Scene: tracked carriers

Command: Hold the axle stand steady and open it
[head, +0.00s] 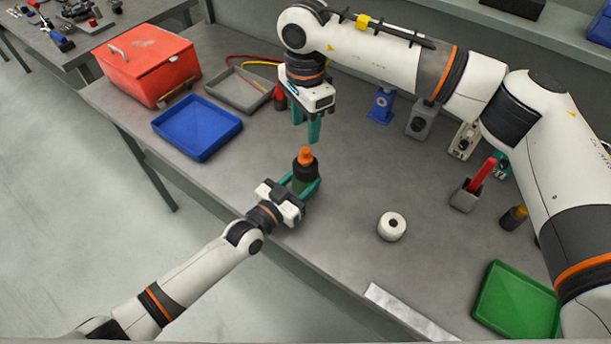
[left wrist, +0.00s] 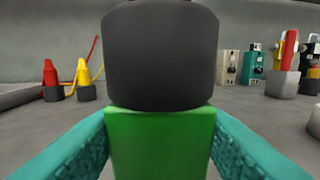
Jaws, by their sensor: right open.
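An upright bottle-like thing (head: 304,172), which I take for the axle stand, stands near the table's front edge. It has a green lower part, a dark upper part and an orange top (head: 305,156). My left gripper (head: 306,184) is shut on its green lower part, one teal finger on each side. In the left wrist view the green part (left wrist: 160,140) sits between the fingers under the black part (left wrist: 160,55); the orange top is out of view there. My right gripper (head: 306,132) is open and empty, pointing down above the orange top, apart from it.
A blue tray (head: 197,128), a grey tray (head: 240,92) and a red box (head: 147,63) stand on the left. A white roll (head: 392,226) and a green tray (head: 516,302) lie to the right. Several small devices line the back right. The table between stand and roll is clear.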

